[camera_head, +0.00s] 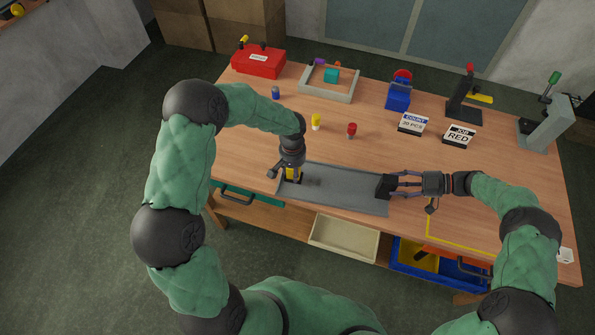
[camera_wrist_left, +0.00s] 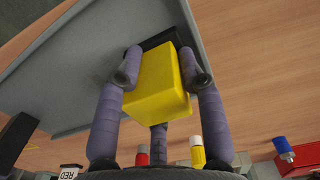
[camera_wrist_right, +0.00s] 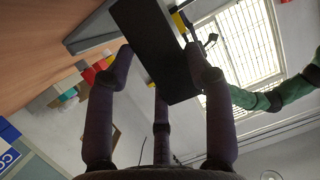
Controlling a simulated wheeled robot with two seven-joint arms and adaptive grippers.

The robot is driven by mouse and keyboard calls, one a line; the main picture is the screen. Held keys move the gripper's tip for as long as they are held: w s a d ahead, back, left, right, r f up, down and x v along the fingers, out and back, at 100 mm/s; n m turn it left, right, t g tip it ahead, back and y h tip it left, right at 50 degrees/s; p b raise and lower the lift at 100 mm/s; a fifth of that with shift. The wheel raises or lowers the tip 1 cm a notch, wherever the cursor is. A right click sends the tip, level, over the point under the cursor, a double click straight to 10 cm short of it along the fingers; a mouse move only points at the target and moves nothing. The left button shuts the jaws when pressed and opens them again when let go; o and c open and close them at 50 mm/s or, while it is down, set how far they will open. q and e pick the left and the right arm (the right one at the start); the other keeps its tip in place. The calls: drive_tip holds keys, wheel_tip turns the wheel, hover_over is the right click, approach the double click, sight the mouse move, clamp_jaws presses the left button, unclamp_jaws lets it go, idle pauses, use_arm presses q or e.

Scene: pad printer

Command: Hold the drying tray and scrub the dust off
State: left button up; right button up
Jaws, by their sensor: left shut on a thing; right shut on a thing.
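The grey drying tray (camera_head: 345,188) lies along the table's front edge; it also shows in the left wrist view (camera_wrist_left: 75,70) and partly in the right wrist view (camera_wrist_right: 92,28). My left gripper (camera_head: 291,173) is shut on a yellow block-shaped scrubber (camera_wrist_left: 158,85) with a black underside, at the tray's left end. The underside appears to be at the tray surface; contact is unclear. My right gripper (camera_head: 391,185) is shut on a black block-like grip (camera_wrist_right: 150,45) at the tray's right end. Dark marks on the tray beside the scrubber may be dust or shadow.
Behind the tray stand a blue bottle (camera_head: 275,93), a yellow bottle (camera_head: 316,122) and a red bottle (camera_head: 351,130). Signs (camera_head: 459,136) stand at the right. A red toolbox (camera_head: 258,60) is at the back. A beige bin (camera_head: 344,239) and blue bin (camera_head: 438,266) sit below.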

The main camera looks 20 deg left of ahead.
use_arm(q)
drive_tip(key=shift+w+d+f, duration=0.1)
drive_tip(key=shift+d, duration=1.3)
drive_tip(key=shift+w+d, duration=0.15)
drive_tip(key=shift+d, duration=0.9)
drive_tip(key=shift+w+d, duration=0.15)
drive_tip(key=shift+d, duration=0.9)
drive_tip(key=shift+w+d+f, duration=0.1)
drive_tip(key=shift+d, duration=2.1)
drive_tip(key=shift+w+d+r, duration=0.15)
drive_tip(key=shift+w+d, duration=0.05)
drive_tip(key=shift+d, duration=1.1)
drive_tip(key=shift+w+d+r, duration=0.1)
drive_tip(key=shift+w+d, duration=0.1)
drive_tip(key=shift+d, duration=1.05)
drive_tip(key=shift+s+a+f, duration=0.1)
drive_tip(key=shift+s+a, duration=0.1)
drive_tip(key=shift+a, duration=1.1)
drive_tip(key=shift+s+a+f, duration=0.1)
drive_tip(key=shift+s+a, duration=0.05)
drive_tip(key=shift+a, duration=1.1)
drive_tip(key=shift+s+a+r, duration=0.1)
drive_tip(key=shift+a, duration=1.1)
drive_tip(key=shift+s+a+r, duration=0.1)
drive_tip(key=shift+a, duration=1.1)
drive_tip(key=shift+s+a+f, duration=0.15)
drive_tip(key=shift+a, duration=1)
drive_tip(key=shift+s+a+f, duration=0.1)
drive_tip(key=shift+s+a, duration=0.05)
drive_tip(key=shift+a, duration=1)
